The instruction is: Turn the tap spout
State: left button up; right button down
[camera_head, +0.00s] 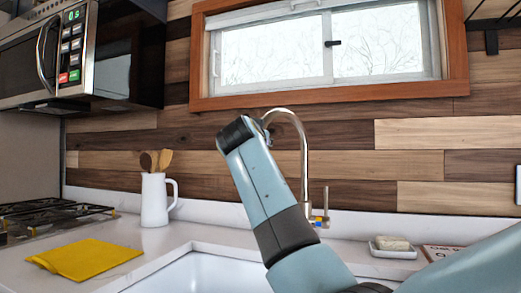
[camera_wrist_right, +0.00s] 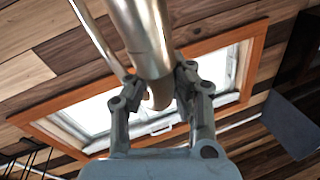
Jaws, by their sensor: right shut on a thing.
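The chrome tap spout (camera_head: 304,160) rises behind the sink and arches over to the left in the head view. In the right wrist view the spout (camera_wrist_right: 150,38) is a large metal tube coming down between the fingers. My right gripper (camera_wrist_right: 160,88) is shut on the spout, one finger on each side of it. In the head view my right arm's end is at the outer end of the arch, and its fingers are mostly hidden behind the wrist. The tap's handle (camera_head: 326,199) stands at the right of the spout's base. My left gripper is not in view.
The white sink (camera_head: 200,272) lies below the arm. A white jug (camera_head: 155,200) with wooden utensils and a yellow cloth (camera_head: 84,260) are on the counter at left. A soap dish (camera_head: 392,252) is at right. A window (camera_head: 325,50) is behind the tap.

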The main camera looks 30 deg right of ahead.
jog(key=shift+w+a, duration=0.2)
jog(key=shift+w, duration=0.1)
jog(key=c, duration=1.6)
grip_release()
jog(key=o, duration=0.5)
jog(key=shift+a+r, duration=0.1)
jog(key=shift+a, duration=0.25)
jog(key=shift+d, duration=0.1)
jog(key=shift+d, duration=0.1)
jog(key=shift+s, duration=0.15)
jog(key=v, duration=0.7)
